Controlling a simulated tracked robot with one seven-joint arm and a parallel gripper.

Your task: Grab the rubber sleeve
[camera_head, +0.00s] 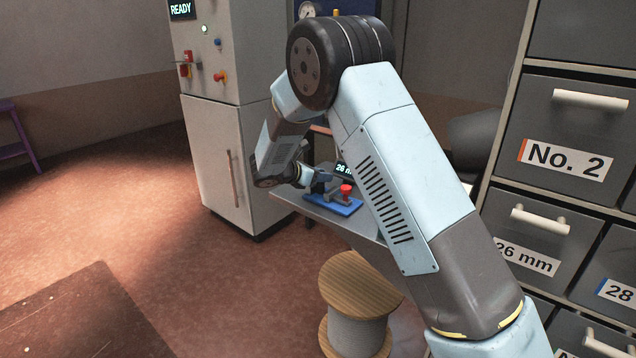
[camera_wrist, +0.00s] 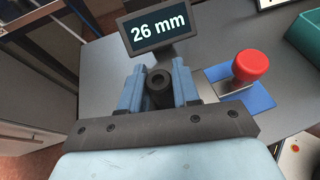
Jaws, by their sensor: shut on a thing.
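The rubber sleeve (camera_wrist: 160,84) is a black hollow cylinder, seen in the wrist view between the two blue fingers of my gripper (camera_wrist: 158,88). My gripper is shut on it, with one finger on each side. The sleeve's open end shows its bore. In the head view my gripper (camera_head: 308,183) is at the table beside a blue base with a red knob, and the sleeve cannot be made out clearly there. Whether the sleeve is touching the table or the blue base cannot be told.
A red knob (camera_wrist: 251,65) on a blue base (camera_wrist: 258,98) stands just right of my gripper. A display reading 26 mm (camera_wrist: 158,27) is behind. A green bin (camera_wrist: 306,38) is at far right. A drawer cabinet (camera_head: 563,140), cable spool (camera_head: 357,335) and control cabinet (camera_head: 215,150) surround the table.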

